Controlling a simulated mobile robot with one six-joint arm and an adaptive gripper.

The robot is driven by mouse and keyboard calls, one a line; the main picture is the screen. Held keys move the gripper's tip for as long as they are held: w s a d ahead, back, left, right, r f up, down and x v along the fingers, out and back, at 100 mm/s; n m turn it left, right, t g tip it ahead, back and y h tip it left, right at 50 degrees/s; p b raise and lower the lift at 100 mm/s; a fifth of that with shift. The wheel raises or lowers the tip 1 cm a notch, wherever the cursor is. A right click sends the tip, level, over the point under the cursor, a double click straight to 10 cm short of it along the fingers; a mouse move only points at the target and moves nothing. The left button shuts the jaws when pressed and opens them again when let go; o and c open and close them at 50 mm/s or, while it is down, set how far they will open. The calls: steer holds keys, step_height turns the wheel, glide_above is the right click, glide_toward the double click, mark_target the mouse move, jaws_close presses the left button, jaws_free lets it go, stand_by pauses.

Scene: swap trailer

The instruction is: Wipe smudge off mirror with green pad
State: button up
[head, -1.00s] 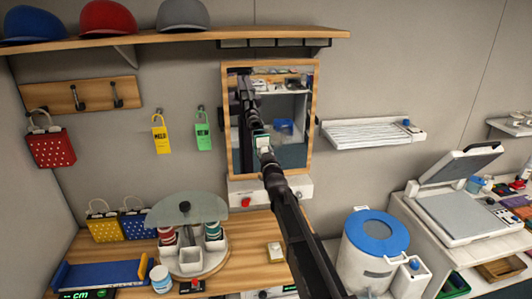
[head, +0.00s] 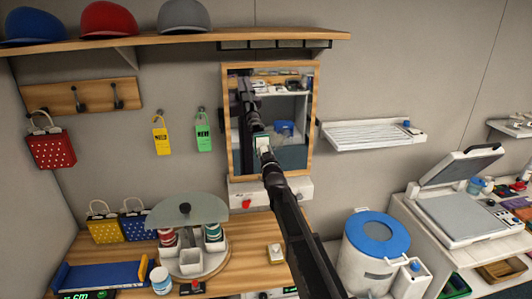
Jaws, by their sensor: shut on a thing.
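The mirror (head: 314,110) hangs on the back wall in a wooden frame. My gripper (head: 262,146) is in front of the lower left part of its glass, with my arm's reflection just above and to the left. The gripper is shut on a small pad, of which a pale green-white bit (head: 262,139) shows at the fingertips. I cannot tell whether the pad touches the glass. I cannot make out a smudge; my gripper, arm and the reflections cover part of the glass.
A shelf with caps (head: 185,16) runs above the mirror. A white box with a red button (head: 298,192) is below it. A white slatted rack (head: 372,134) is to the right. The workbench (head: 255,228) holds a round carousel (head: 190,228).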

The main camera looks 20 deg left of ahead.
steer(key=shift+w+a, duration=0.1)
steer(key=shift+w, duration=0.05)
steer(key=shift+w+d, duration=0.5)
steer(key=shift+d, duration=0.4)
steer(key=shift+w+d, duration=0.5)
steer(key=shift+d, duration=0.4)
steer(key=shift+w+d, duration=0.6)
steer(key=shift+d, duration=0.2)
steer(key=shift+w+d, duration=0.55)
steer(key=shift+d, duration=0.25)
steer(key=shift+w+d, duration=0.5)
steer(key=shift+d, duration=0.4)
steer(key=shift+w+d, duration=0.5)
steer(key=shift+d, duration=0.35)
steer(key=shift+a, duration=0.15)
steer(key=shift+s+a, duration=0.55)
steer(key=shift+a, duration=0.3)
steer(key=shift+s+a, duration=0.5)
steer(key=shift+a, duration=0.3)
